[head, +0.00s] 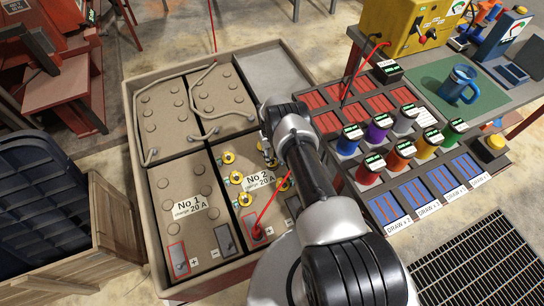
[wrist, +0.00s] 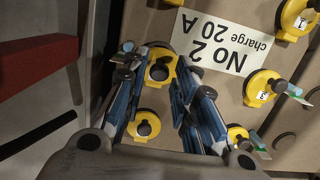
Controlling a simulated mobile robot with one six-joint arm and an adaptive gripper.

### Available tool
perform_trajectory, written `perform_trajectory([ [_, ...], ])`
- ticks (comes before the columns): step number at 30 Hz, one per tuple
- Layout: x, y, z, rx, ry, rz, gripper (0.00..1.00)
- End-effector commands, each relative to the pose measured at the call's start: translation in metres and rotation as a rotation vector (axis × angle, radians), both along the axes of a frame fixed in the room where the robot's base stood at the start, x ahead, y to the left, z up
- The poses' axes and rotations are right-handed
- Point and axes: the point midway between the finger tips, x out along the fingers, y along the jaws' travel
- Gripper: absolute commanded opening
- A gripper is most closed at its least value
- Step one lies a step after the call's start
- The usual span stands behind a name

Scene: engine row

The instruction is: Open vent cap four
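The No 2 battery (head: 226,226) has yellow vent caps with dark knobs. Its left-hand caps show in the head view, including one at the middle of that row (head: 236,177). My gripper (wrist: 158,66) is open in the wrist view, with its blue fingers on either side of a yellow cap (wrist: 160,70). I cannot tell whether they touch it. Another yellow cap (wrist: 144,124) lies between the fingers, closer to the palm. No number is readable on these two caps. Caps with small tags (wrist: 262,88) stand to the right. My arm hides part of the right-hand row in the head view.
The No 1 battery (head: 160,192) and others share the wooden-rimmed tray (head: 132,160). A red lead (head: 268,208) rises from a No 2 terminal. Colored canisters (head: 378,131), a blue mug (head: 458,84) and a yellow meter box (head: 410,22) stand on the bench at right.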

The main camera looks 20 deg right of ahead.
Motion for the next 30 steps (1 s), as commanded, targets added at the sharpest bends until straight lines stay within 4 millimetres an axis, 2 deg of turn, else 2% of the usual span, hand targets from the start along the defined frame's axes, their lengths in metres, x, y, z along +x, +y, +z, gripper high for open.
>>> perform_trajectory([
  [5, 0.000, 0.000, 0.002, 0.000, 0.000, 0.000, 0.26],
  [8, 0.003, -0.001, 0.010, -0.001, -0.002, 0.000, 0.26],
  [11, 0.005, -0.001, 0.025, -0.001, -0.002, 0.000, 0.26],
  [21, 0.014, 0.000, 0.095, -0.001, -0.003, 0.000, 0.26],
  [27, 0.016, 0.000, 0.116, 0.000, -0.001, 0.000, 0.26],
  [30, 0.016, 0.000, 0.119, 0.000, 0.000, 0.000, 0.26],
])
